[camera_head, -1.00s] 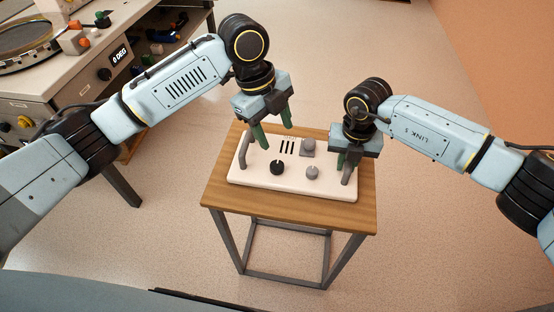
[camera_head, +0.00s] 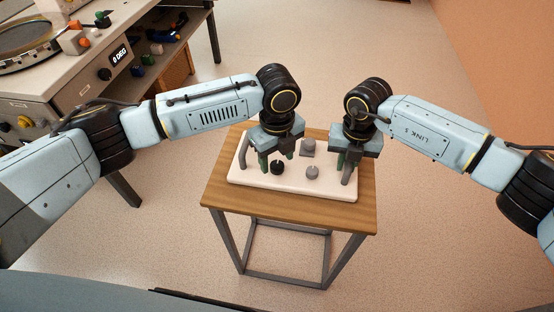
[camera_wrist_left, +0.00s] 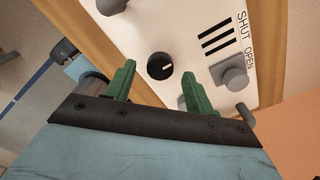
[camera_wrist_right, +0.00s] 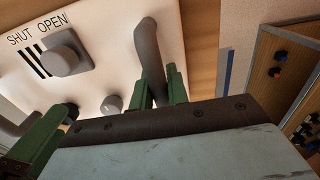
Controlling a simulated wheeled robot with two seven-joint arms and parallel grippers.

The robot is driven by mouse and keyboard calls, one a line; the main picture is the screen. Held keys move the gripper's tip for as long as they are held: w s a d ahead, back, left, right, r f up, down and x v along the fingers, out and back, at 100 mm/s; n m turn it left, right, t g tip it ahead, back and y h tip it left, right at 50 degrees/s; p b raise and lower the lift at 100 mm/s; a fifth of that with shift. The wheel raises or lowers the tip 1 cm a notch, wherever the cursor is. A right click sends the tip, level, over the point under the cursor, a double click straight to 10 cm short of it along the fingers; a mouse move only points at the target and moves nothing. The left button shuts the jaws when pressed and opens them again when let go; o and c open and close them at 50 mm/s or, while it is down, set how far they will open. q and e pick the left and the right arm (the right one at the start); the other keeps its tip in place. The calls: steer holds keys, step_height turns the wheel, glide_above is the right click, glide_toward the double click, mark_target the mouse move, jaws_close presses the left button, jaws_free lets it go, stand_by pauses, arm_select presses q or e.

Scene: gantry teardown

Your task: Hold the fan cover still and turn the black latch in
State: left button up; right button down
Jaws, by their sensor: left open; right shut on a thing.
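The white fan cover (camera_head: 300,186) lies on the small wooden table. The round black latch (camera_wrist_left: 160,66), with a white pointer mark, shows ahead of my left fingertips in the left wrist view and at the cover's lower left in the head view (camera_head: 277,169). My left gripper (camera_head: 270,160) is open just above the latch, its fingers (camera_wrist_left: 158,70) to either side in the wrist view; contact is not visible. My right gripper (camera_head: 347,162) is shut on the cover's right grey handle (camera_wrist_right: 148,52).
A grey latch (camera_head: 312,172) sits right of the black one. A left grey handle (camera_head: 243,153) rises near my left gripper. A cluttered bench (camera_head: 60,95) stands far left.

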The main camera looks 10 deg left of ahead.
arm_select(q)
steer(key=shift+f, duration=0.9)
steer(key=shift+c, duration=0.3)
steer(key=c, duration=0.9)
